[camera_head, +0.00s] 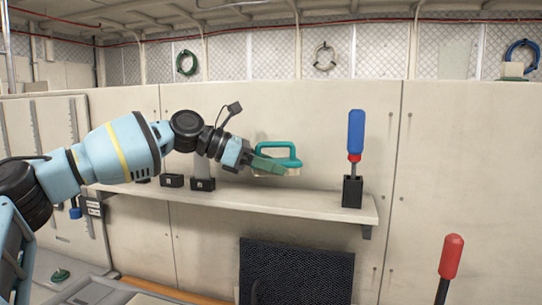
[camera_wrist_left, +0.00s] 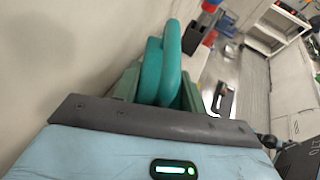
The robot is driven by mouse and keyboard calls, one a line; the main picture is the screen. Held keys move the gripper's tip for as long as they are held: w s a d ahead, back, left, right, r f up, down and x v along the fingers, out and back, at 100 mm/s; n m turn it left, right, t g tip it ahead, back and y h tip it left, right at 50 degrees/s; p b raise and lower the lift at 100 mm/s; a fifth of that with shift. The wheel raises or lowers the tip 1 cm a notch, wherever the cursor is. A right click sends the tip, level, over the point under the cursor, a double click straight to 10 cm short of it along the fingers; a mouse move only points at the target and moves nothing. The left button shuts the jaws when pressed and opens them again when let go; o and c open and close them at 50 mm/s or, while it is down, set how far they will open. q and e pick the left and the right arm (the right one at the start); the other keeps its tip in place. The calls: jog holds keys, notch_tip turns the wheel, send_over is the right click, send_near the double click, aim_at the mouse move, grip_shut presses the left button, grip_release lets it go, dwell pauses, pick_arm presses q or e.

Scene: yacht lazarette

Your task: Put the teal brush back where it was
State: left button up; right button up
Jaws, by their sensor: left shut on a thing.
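The teal brush (camera_head: 290,150) has a looped handle and a pale tan underside. My left gripper (camera_head: 268,166) is shut on it and holds it in front of the back wall, a little above the shelf (camera_head: 285,203). In the left wrist view the brush's teal handle (camera_wrist_left: 152,70) stands between the green fingers. Several small black holders sit on the left part of the shelf, among them one (camera_head: 202,184) below my wrist and one (camera_head: 172,180) farther left; these two look empty. My right gripper is not in view.
A blue-handled tool (camera_head: 356,132) with a red collar stands upright in a black holder (camera_head: 352,192) at the shelf's right end. A red-handled tool (camera_head: 451,256) rises at the lower right. A dark panel (camera_head: 297,272) stands below the shelf. The shelf between the brush and the blue-handled tool is clear.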

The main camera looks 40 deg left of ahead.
aim_at(270, 197)
pick_arm(q)
jog(key=shift+f, duration=2)
jog(key=shift+f, duration=0.55)
jog(key=o, duration=1.2)
jog(key=shift+f, duration=0.1)
